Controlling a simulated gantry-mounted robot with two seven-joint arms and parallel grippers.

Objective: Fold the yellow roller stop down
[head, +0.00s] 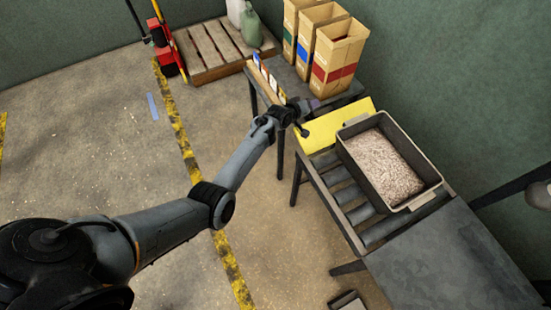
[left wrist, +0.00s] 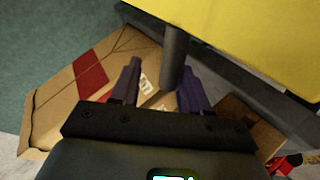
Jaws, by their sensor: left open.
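The yellow roller stop (head: 331,127) is a flat plate at the far end of the roller conveyor (head: 345,190), between the grey bin and the dark table; its exact tilt is hard to judge. It also fills the upper right of the left wrist view (left wrist: 265,35). My left gripper (head: 304,110) is at the plate's left end. In the left wrist view its two fingers (left wrist: 160,84) are apart, with a grey round bar (left wrist: 174,58) beside the plate showing between them. I cannot tell whether they touch the bar. My right gripper is not visible.
A grey bin (head: 349,158) of grain stands on the rollers close to the stop. Several paper bags (head: 338,60) stand on the dark table (head: 345,97) behind. A grey table (head: 450,265) adjoins the conveyor's near end. The floor at left is open; a wooden pallet (head: 208,50) lies farther back.

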